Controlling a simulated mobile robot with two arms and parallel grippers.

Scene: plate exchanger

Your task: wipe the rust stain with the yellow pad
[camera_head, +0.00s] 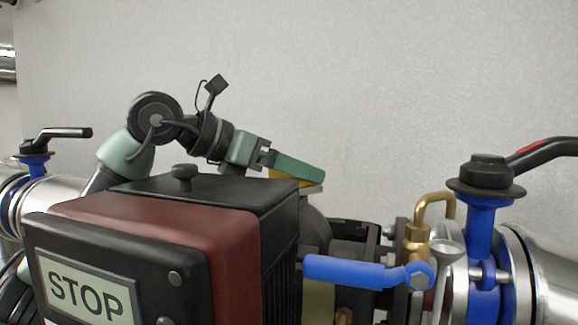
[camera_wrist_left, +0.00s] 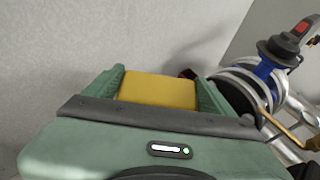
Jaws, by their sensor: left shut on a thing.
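My left gripper (camera_head: 300,169) reaches over the black-topped box from the left, behind it in the head view. It is shut on the yellow pad, which shows as a thin yellow edge (camera_head: 290,180) under the green fingers. In the left wrist view the yellow pad (camera_wrist_left: 158,90) sits between the two green fingers of the left gripper (camera_wrist_left: 160,82). The gripper appears to be above the machinery behind the box. I cannot make out the rust stain in either view. My right gripper is not in view.
The box with a STOP sign (camera_head: 88,294) fills the front left. A blue lever (camera_head: 350,271), brass pipe (camera_head: 436,203) and blue valve (camera_head: 480,225) with a black and red handle stand to the right. A second valve (camera_head: 36,160) is at left. The wall behind is bare.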

